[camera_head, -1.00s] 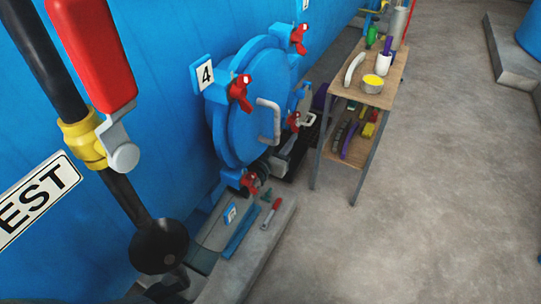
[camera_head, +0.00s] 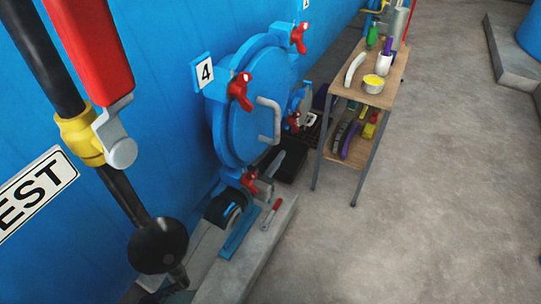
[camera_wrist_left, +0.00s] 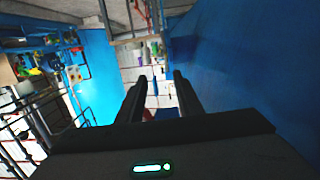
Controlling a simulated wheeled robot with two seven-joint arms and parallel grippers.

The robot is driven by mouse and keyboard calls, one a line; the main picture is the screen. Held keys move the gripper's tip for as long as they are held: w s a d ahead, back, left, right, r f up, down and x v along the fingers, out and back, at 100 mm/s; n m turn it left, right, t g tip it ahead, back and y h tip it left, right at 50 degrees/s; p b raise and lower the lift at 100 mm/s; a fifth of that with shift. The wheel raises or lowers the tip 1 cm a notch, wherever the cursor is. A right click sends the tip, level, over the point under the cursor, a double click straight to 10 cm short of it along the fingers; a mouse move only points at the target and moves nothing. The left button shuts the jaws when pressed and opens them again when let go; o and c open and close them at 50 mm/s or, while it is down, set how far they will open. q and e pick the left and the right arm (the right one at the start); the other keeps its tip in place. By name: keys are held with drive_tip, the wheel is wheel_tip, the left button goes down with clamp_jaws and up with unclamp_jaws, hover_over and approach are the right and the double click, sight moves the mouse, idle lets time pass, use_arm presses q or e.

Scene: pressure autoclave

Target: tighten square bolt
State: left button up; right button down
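The round blue door (camera_head: 240,115) carries red clamp pieces around its rim: upper right (camera_head: 298,38), left (camera_head: 240,92), lower right (camera_head: 293,122) and bottom (camera_head: 250,180). I cannot tell which one is the square bolt. My right gripper is not in view.
A wooden shelf table (camera_head: 372,90) with a white cup, a yellow-topped tub and tools stands right of the door. A red-handled tool (camera_head: 271,213) lies on the concrete ledge (camera_head: 250,255). A lever with a red handle (camera_head: 95,50) fills the left foreground.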

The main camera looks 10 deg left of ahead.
use_arm(q)
drive_tip(key=shift+f, duration=0.1)
